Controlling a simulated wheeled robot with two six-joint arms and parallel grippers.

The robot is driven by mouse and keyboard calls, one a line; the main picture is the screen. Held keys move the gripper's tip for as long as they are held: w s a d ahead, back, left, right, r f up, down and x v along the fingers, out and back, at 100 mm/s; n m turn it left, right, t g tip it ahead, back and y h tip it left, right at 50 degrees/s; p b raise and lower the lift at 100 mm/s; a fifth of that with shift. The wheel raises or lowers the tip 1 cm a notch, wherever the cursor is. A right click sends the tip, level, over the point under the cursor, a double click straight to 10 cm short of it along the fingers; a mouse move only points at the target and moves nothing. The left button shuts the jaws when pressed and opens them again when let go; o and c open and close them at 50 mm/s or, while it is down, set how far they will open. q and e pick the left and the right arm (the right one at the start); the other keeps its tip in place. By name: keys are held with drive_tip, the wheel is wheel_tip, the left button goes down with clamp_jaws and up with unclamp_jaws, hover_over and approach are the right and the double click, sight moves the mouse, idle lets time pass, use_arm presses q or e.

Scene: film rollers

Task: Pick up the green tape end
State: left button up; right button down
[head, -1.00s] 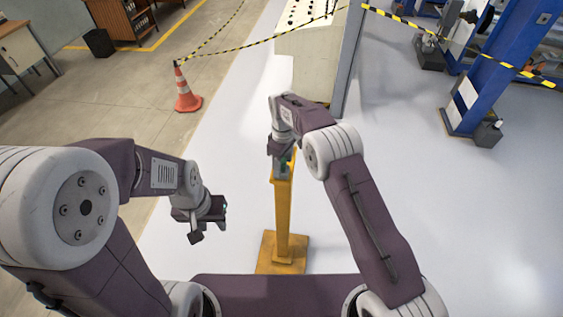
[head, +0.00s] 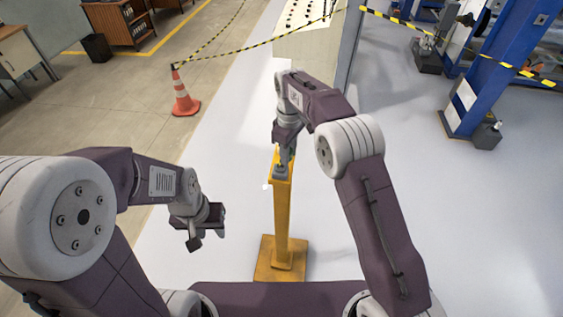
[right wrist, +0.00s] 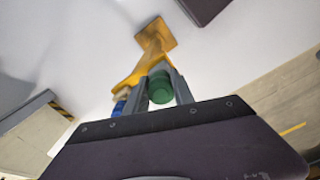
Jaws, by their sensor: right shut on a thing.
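The green tape end (right wrist: 160,88) is a small green cylinder in the right wrist view, between the two grey fingers of my right gripper (right wrist: 161,86). The fingers are shut on it. In the head view my right gripper (head: 284,165) is at the top of a yellow post (head: 282,220), and the green piece is hard to make out there. My left gripper (head: 207,222) hangs empty to the left of the post, over the floor. Its finger opening is not clear.
A blue piece (right wrist: 118,108) shows beside the fingers, near the yellow post (right wrist: 145,70). The post stands on a square base. An orange cone (head: 183,98) with black-yellow tape is behind left. A pale control cabinet (head: 305,55) and a blue pillar (head: 500,80) stand beyond.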

drive_tip(key=s+d+r+b, duration=0.3)
drive_tip(key=s+d+r, duration=0.1)
drive_tip(key=d, duration=0.3)
drive_tip(key=shift+s+d+r, duration=0.4)
drive_tip(key=shift+r, duration=0.3)
drive_tip(key=shift+b, duration=0.3)
